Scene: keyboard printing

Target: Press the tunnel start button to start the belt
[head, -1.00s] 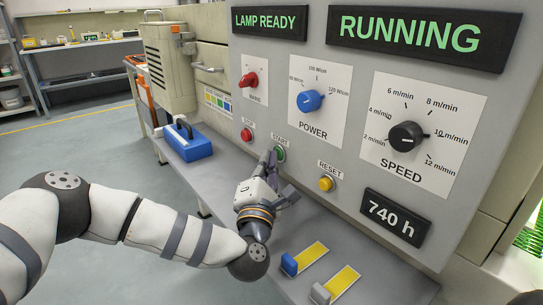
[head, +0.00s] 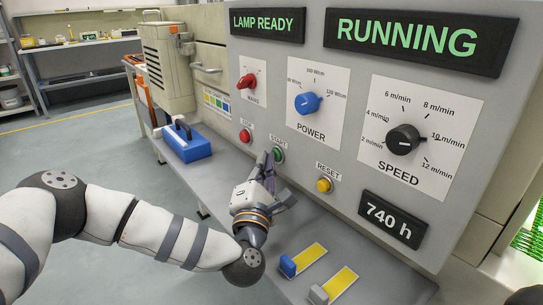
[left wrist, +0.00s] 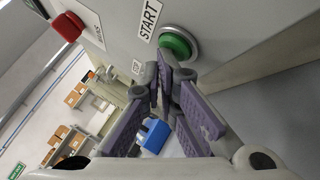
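The green START button (head: 278,155) sits on the grey control panel (head: 350,205), and its label is above it. My left gripper (head: 268,158) is just in front of and left of the button. In the left wrist view the green button (left wrist: 176,45) stands out inside its silver ring, just beyond the fingertips (left wrist: 163,72). The fingers are drawn together with nothing between them. I cannot tell whether a tip touches the button. A display (head: 413,40) on the panel reads RUNNING. My right gripper does not show.
The red STOP button (head: 245,136) is left of START, and the yellow RESET button (head: 324,185) is right of it. Knobs for power (head: 309,103) and speed (head: 403,139) are above.

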